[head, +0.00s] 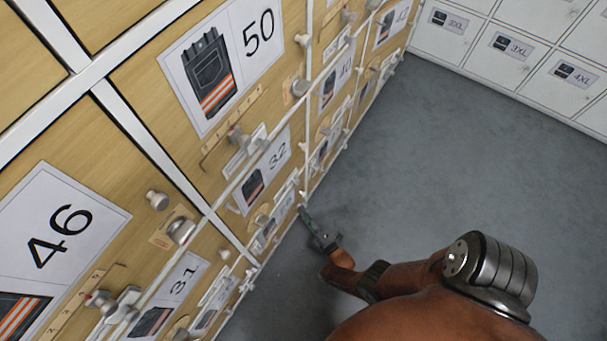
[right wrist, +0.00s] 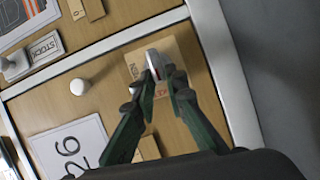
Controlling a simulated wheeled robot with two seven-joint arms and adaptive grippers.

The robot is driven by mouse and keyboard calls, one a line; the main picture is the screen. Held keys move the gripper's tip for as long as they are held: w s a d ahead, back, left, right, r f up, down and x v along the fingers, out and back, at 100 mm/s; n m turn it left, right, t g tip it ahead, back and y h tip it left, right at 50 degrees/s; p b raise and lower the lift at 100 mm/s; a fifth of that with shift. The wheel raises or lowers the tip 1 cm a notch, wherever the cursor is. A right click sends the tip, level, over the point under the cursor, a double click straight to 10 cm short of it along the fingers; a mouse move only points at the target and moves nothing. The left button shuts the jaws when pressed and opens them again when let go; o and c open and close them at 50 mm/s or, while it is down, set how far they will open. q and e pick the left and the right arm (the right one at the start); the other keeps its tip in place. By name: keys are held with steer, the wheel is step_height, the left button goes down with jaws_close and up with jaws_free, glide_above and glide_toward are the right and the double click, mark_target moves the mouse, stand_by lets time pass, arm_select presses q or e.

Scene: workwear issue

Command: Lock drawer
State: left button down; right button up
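In the right wrist view a wooden drawer front (right wrist: 45,105) carries a silver lock knob (right wrist: 152,60) on a small tan plate (right wrist: 184,48) with red and dark lettering. My right gripper (right wrist: 164,76) is at this knob, its two green-and-black fingers close together and partly over it. Whether the fingers press on the knob is not clear. In the head view my right gripper (head: 312,226) is low beside the cabinet's lower drawers, and its drawer's lock is too small to make out. My left gripper is not in view.
A white round knob (right wrist: 91,86) and a number card (right wrist: 72,148) are on the same drawer front. Other wooden drawers with knobs, labels and locks (head: 181,230) fill the left side. White lockers (head: 500,45) stand at the back. The grey floor (head: 440,160) is clear.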

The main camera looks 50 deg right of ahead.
steer(key=o, duration=0.4)
steer(key=shift+s, duration=0.1)
steer(key=v, duration=0.7)
steer(key=shift+s, duration=0.2)
stand_by(0.4)
